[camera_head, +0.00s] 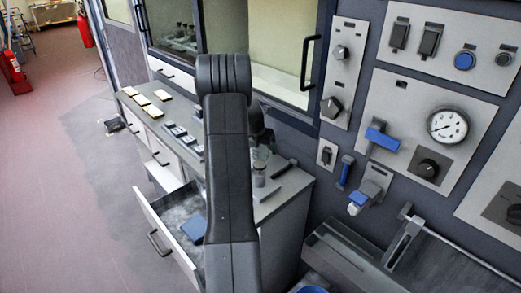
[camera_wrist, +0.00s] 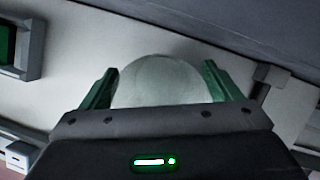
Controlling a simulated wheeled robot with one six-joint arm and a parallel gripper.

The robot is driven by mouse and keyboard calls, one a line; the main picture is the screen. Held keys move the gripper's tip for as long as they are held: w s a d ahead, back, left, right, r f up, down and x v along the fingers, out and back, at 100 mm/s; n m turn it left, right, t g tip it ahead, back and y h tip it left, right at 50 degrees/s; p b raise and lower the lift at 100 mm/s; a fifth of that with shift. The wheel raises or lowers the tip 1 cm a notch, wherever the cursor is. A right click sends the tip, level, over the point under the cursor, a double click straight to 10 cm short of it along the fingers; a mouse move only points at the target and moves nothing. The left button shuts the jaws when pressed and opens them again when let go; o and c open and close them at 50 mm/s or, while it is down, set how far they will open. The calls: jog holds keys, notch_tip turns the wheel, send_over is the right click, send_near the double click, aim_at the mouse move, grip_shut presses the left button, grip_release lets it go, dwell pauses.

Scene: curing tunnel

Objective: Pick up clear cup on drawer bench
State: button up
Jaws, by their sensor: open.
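The clear cup (camera_wrist: 160,82) shows in the wrist view as a pale, round, see-through shape between the two green fingers of my gripper (camera_wrist: 157,88). The fingers are open, one on each side of the cup; I cannot tell whether they touch it. In the head view my gripper (camera_head: 262,150) is partly hidden behind my arm, low over the right end of the drawer bench (camera_head: 287,193). A small clear shape below it there is too unclear to name.
An open drawer (camera_head: 160,222) juts from the bench front with a blue item (camera_head: 193,229) inside. Dark blocks (camera_head: 180,135) and pale yellow blocks (camera_head: 141,99) lie along the bench. A dark cylinder (camera_head: 284,168) lies near the wall panel. The floor at left is mostly clear.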

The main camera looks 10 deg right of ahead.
jog(key=c, duration=1)
